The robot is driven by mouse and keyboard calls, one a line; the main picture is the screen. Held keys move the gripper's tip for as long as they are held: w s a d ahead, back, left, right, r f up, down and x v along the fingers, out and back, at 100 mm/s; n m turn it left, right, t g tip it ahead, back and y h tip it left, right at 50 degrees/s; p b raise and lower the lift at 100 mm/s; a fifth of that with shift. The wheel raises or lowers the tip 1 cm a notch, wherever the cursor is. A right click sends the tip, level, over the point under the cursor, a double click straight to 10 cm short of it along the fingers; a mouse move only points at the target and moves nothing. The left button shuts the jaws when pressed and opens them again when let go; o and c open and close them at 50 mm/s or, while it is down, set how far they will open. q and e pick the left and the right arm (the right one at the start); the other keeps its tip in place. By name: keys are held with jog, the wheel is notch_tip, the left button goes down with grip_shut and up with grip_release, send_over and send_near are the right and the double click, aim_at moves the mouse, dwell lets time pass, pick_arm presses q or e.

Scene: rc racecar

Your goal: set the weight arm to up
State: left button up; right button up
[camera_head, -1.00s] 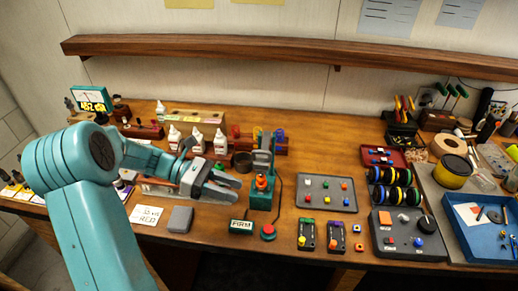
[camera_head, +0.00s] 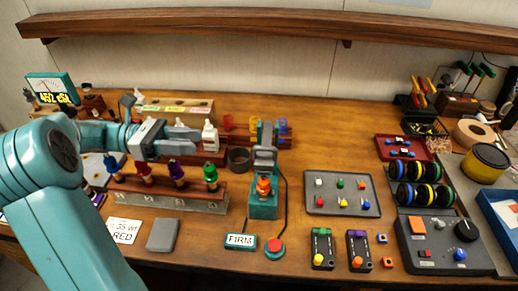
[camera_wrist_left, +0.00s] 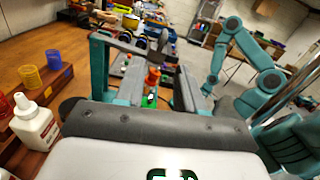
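A teal stand (camera_head: 263,207) with an orange part (camera_head: 264,186) stands mid-bench. In the left wrist view a grey bar (camera_wrist_left: 128,46) slants from a teal post (camera_wrist_left: 99,68) toward a dark block; the orange part (camera_wrist_left: 152,77) shows beyond. My left gripper (camera_head: 202,139) is open and empty, left of the stand and apart from it; its fingers (camera_wrist_left: 158,92) frame the orange part from a distance. A teal arm of mine shows at right in the wrist view; its gripper is unclear.
A FIRM label (camera_head: 240,241) and a red button (camera_head: 274,248) sit in front of the stand. A rack with coloured pegs (camera_head: 172,199) lies to the left, and a white bottle (camera_head: 210,138) is near my fingers. A grey tray (camera_head: 341,206) is to the right.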

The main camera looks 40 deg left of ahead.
pick_arm(q)
jog(key=p, duration=0.2)
send_near(262, 148)
jog(key=x, duration=0.9)
jog(key=shift+w+d+f, duration=0.1)
jog(key=shift+w+f, duration=0.2)
jog(key=shift+w, duration=0.1)
jog(key=shift+d, duration=0.15)
jog(key=shift+s+r, duration=0.1)
jog(key=shift+s, duration=0.1)
jog(key=shift+w, duration=0.15)
jog(key=shift+w, duration=0.1)
grip_shut()
